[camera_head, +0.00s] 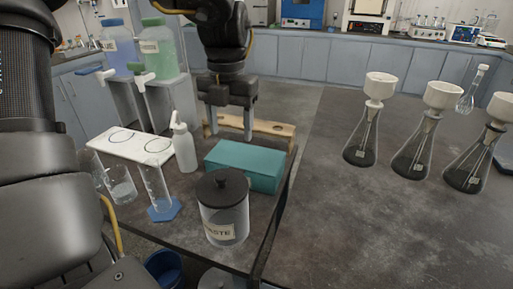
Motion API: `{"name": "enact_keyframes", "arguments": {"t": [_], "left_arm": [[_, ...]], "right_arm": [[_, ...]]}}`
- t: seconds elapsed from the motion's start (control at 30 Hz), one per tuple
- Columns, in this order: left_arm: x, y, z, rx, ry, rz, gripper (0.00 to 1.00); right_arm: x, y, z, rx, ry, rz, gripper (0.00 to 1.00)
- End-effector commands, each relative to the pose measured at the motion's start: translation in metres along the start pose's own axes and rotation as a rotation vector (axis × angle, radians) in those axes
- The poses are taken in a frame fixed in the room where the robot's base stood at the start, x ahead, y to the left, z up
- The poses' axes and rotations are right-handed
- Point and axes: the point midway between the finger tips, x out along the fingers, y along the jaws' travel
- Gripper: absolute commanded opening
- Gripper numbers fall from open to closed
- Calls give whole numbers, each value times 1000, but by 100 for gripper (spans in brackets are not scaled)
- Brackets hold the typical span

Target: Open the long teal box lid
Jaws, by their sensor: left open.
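The long teal box (246,166) lies on the dark side table in the middle of the head view, and its lid looks closed. My left gripper (230,133) points down just behind the box's far left edge, with its two fingers apart and nothing visible between them. I cannot tell whether its fingertips touch the box. My right gripper is not in view.
A waste jar (222,207) stands right in front of the box, and a white squeeze bottle (183,146) stands to its left. A wooden rack (272,130) is behind it. Flasks with funnels (366,125) stand on the right bench (325,220), whose near part is clear.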

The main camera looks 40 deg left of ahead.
Motion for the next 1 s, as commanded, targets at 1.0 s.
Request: {"name": "enact_keyframes", "arguments": {"t": [1.0], "left_arm": [[105,0,0,-1,2,-1,62]], "right_arm": [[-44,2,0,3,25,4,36]]}}
